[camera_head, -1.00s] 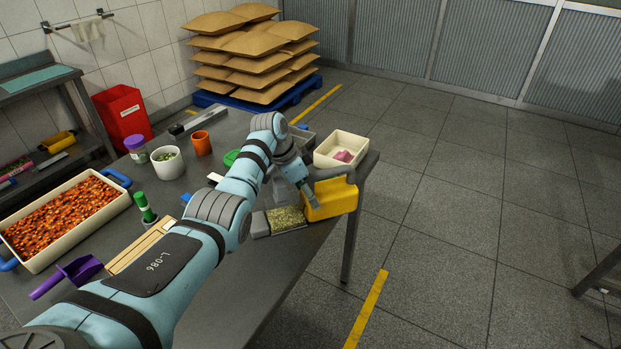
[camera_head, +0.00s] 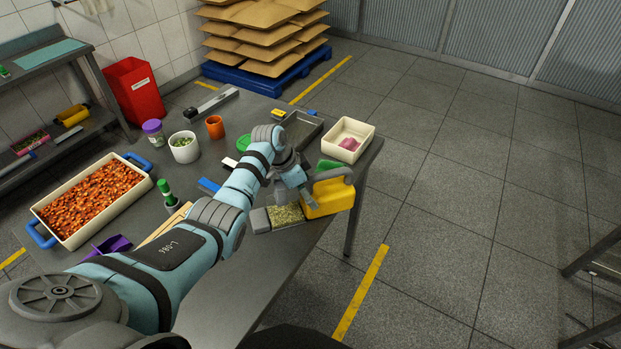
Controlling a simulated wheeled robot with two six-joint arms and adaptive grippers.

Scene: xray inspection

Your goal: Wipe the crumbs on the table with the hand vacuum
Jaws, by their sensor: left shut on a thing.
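The yellow hand vacuum (camera_head: 332,198) with a grey handle is near the table's right edge. My left gripper (camera_head: 306,196) is shut on it at its left side, with the fingers partly hidden by the arm. A speckled tan-green section (camera_head: 286,216) with a grey end (camera_head: 260,221) extends left from the yellow body, low over or on the tabletop; I cannot tell contact. I cannot make out loose crumbs on the table (camera_head: 237,290). My right gripper is not in view.
A cream tray (camera_head: 325,151) holding a pink item and a grey tray (camera_head: 306,128) stand beyond my arm. An orange cup (camera_head: 215,127), a white bowl (camera_head: 184,148), a large crate of orange pieces (camera_head: 139,200) and a purple scoop (camera_head: 107,245) are left. The near right tabletop is clear.

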